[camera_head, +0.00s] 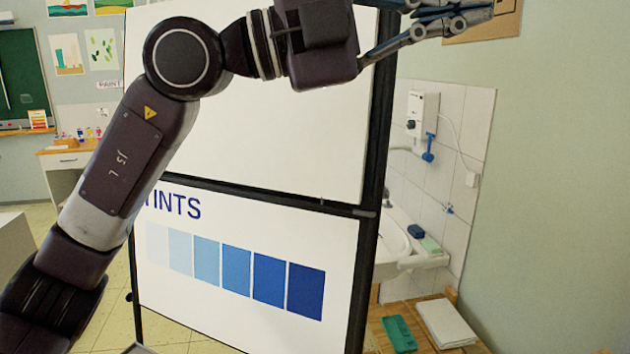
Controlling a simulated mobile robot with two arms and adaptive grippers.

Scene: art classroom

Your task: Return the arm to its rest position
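My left arm comes in from the lower left and rises across the view, its forearm bent to the right at the top. My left gripper (455,20) is at the top edge, pointing right, with its fingers partly cut off by the frame. I see nothing held in it, but I cannot tell how far its fingers are apart. It appears in front of the right edge of a white display board (270,135) and the wall beyond. My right gripper is not in view.
The black-framed board bears the letters "INTS" and a row of blue swatches (237,270). Behind it on the right are a sink (395,240), a water heater (421,117) and a wooden table (380,340) with a green item (399,334). A chalkboard (20,80) hangs far left.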

